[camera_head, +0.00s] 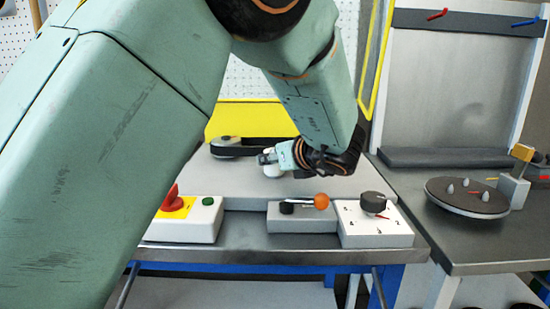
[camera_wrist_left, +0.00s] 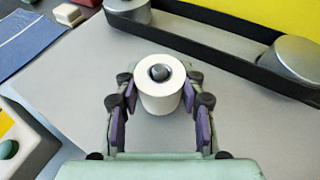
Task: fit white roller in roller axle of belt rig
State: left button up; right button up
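The white roller (camera_wrist_left: 161,98) stands upright between the fingers of my left gripper (camera_wrist_left: 160,100) in the left wrist view. The upper finger pads appear to press on its sides. A grey rounded piece shows inside its central hole; I cannot tell whether it is the roller axle. In the head view the left gripper (camera_head: 268,158) is low over the rig's grey plate, with the roller (camera_head: 273,171) partly hidden beneath it. The belt rig's black belt (camera_wrist_left: 222,38) runs behind the roller, around a silver pulley (camera_wrist_left: 300,55). My right gripper is not seen.
A box with a red knob and green button (camera_head: 208,201), a lever with an orange ball (camera_head: 321,201) and a dial box (camera_head: 374,226) line the front edge. A round turntable (camera_head: 465,197) stands on the right bench. The grey plate (camera_wrist_left: 75,95) around the roller is clear.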

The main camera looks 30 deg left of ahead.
pick_arm(q)
jog(key=o, duration=0.4)
jog(key=shift+o, duration=0.2)
jog(key=shift+r, duration=0.15)
notch_tip(320, 180, up, 10)
jog(key=shift+f, duration=0.1)
dwell(0.7)
